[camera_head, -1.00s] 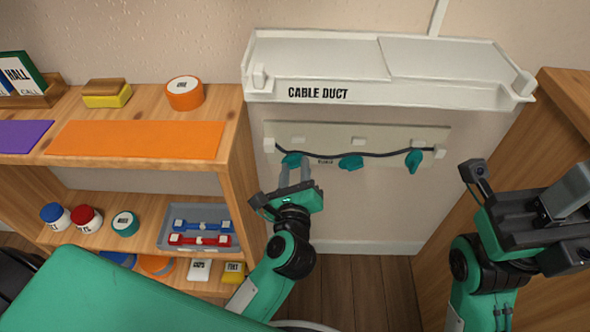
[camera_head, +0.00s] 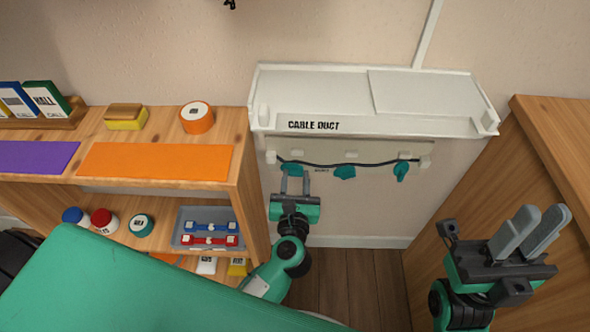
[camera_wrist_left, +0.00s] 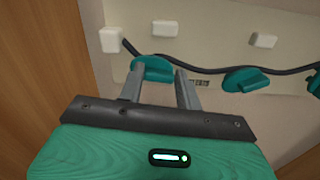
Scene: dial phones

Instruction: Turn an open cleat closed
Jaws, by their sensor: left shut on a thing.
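Three green cleats sit in a row along a black cable on a pale wall panel under the cable duct. The left cleat (camera_head: 291,169) lies roughly level across the cable; it also shows in the left wrist view (camera_wrist_left: 152,69). My left gripper (camera_head: 295,178) is shut on this cleat, with one finger on either side, partly hiding it. The middle cleat (camera_head: 345,172) is roughly level. The right cleat (camera_head: 402,171) stands more upright. My right gripper (camera_head: 541,220) is open and empty at the lower right, fingers up, away from the panel.
The white cable duct (camera_head: 370,123) juts out above the cleats. A wooden shelf (camera_head: 242,210) with boxes, rolls and a grey tray (camera_head: 182,238) stands close on the left. A wooden cabinet (camera_head: 560,150) stands on the right. The wall below the cleats is clear.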

